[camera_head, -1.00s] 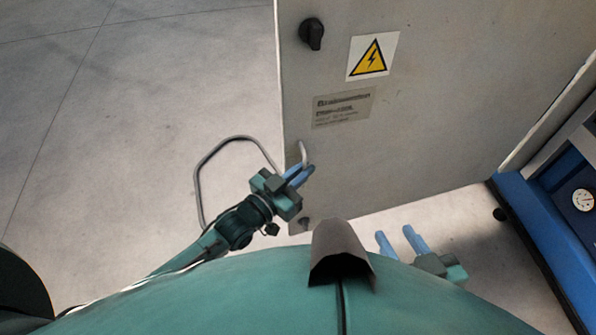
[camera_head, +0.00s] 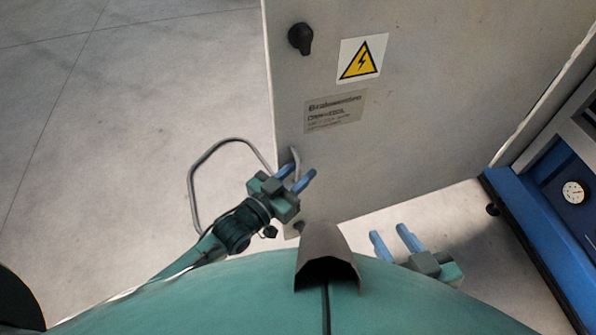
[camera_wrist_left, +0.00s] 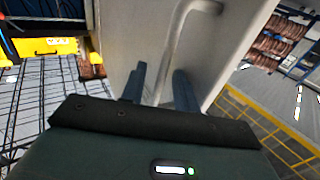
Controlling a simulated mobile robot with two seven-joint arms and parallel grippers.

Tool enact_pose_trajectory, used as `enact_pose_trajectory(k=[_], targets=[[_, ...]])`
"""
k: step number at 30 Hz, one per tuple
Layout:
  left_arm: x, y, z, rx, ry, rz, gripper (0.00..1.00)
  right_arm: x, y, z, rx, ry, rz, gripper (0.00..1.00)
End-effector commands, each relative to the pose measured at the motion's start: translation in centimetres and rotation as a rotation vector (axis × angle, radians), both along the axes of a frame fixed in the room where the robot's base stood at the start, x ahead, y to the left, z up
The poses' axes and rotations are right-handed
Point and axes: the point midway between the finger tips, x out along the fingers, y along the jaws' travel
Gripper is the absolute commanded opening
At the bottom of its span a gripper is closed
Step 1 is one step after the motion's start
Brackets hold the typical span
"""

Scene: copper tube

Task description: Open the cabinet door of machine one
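The grey cabinet door (camera_head: 430,110) fills the upper right of the head view. It has a black knob (camera_head: 300,39), a yellow warning sign (camera_head: 362,58) and a nameplate. A bent metal handle (camera_head: 296,158) is near its left edge. My left gripper (camera_head: 296,174) is at this handle, with its fingers apart. In the left wrist view the handle (camera_wrist_left: 178,40) runs down between the two spread fingers (camera_wrist_left: 160,82); I cannot tell whether either touches it. My right gripper (camera_head: 388,234) is open and empty below the door. How far the door stands open is unclear.
A blue machine (camera_head: 535,215) with a round gauge (camera_head: 573,192) stands at the right. The floor (camera_head: 120,110) left of the door is clear.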

Motion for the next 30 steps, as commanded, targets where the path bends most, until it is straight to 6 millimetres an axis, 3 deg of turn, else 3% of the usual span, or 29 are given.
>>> enact_pose_trajectory(k=[10, 24, 30], targets=[[-1.0, 0.9, -0.2, 0.003, 0.008, 0.003, 0.30, 0.0, 0.0, 0.3, 0.004, 0.000, -0.001, 0.36], [-8.7, 6.6, -0.1, 0.003, 0.006, 0.000, 0.30, -0.4, -0.7, 2.0, 0.037, -0.006, -0.029, 0.36], [-10.2, 7.8, -0.2, 0.002, 0.003, 0.000, 0.30, -0.6, -0.7, 2.3, 0.049, -0.006, -0.035, 0.36]])
